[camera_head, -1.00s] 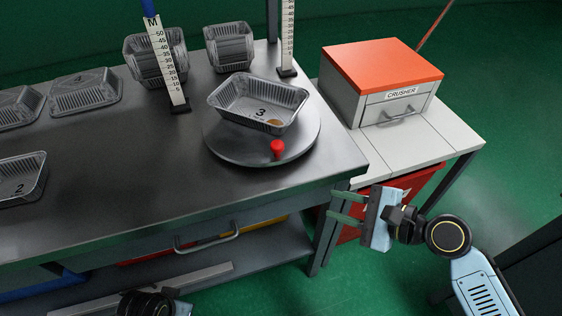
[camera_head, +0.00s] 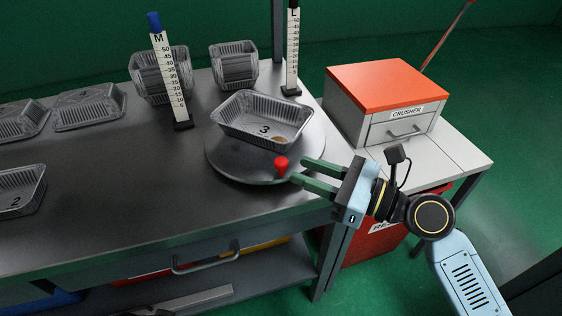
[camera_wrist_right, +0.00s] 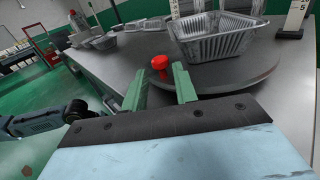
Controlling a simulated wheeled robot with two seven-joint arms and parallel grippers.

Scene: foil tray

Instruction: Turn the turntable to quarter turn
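The round grey turntable (camera_head: 228,165) sits near the right end of the metal table. A foil tray marked 3 (camera_head: 262,118) stands on it, with a small brown disc inside. A red knob (camera_head: 281,165) rises from the turntable's front edge. My right gripper (camera_head: 298,171) is open, its green fingers pointing at the knob from the right, at the turntable's edge. In the right wrist view the knob (camera_wrist_right: 160,65) stands just beyond the fingertips (camera_wrist_right: 158,75), nearer the left finger, and does not look gripped.
Two height gauges, M (camera_head: 170,75) and L (camera_head: 292,50), stand behind the turntable. More foil trays are at the left, including tray 2 (camera_head: 20,190). The orange-topped crusher (camera_head: 388,95) stands on a side table at right, above a red bin (camera_head: 385,240).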

